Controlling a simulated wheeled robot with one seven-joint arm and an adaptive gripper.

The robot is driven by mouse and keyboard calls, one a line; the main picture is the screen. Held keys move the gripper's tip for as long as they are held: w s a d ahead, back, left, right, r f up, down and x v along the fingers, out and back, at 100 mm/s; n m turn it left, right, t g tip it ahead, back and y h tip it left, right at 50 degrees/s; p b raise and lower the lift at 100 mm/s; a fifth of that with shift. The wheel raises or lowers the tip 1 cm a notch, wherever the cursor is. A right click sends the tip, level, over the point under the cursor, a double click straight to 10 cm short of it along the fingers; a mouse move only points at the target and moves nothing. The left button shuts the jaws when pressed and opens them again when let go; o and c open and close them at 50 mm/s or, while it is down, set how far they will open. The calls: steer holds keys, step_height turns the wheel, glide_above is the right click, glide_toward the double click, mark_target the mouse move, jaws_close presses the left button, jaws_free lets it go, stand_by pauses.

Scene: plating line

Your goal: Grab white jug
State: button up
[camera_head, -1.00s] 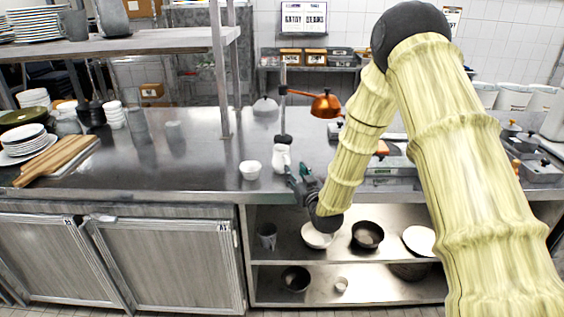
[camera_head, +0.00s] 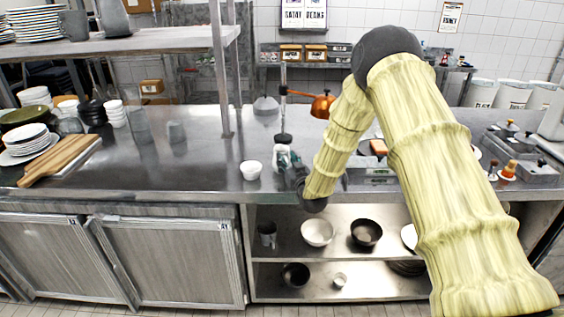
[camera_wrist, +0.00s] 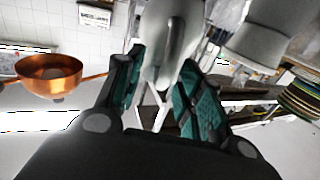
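The white jug (camera_head: 281,153) stands on the steel counter, just right of a small white bowl. My gripper (camera_head: 288,164) is at the jug's near side and partly hides it in the head view. In the wrist view the pale jug (camera_wrist: 172,42) is at the top centre, between the teal-padded fingers of my gripper (camera_wrist: 166,90). The fingers are spread apart, one to each side of the jug. Firm contact with its sides cannot be made out.
The small white bowl (camera_head: 251,169) stands close to the left of the jug. A copper pan (camera_head: 322,106) is behind to the right, also in the wrist view (camera_wrist: 50,76). A wooden board (camera_head: 60,158) and stacked plates (camera_head: 30,141) are at far left. The counter between is mostly clear.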

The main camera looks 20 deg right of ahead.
jaws_close()
steer(key=shift+r, duration=0.15)
stand_by(0.4)
steer(key=shift+r+b, duration=0.9)
steer(key=shift+r, duration=0.7)
steer(key=s+d+b, duration=0.2)
steer(key=s, duration=0.5)
steer(key=s+d+r+b, duration=0.1)
steer(key=s+d, duration=0.2)
steer(key=s, duration=0.5)
steer(key=shift+d+r+b, duration=0.25)
steer(key=shift+d+b, duration=0.05)
steer(key=shift+b, duration=0.05)
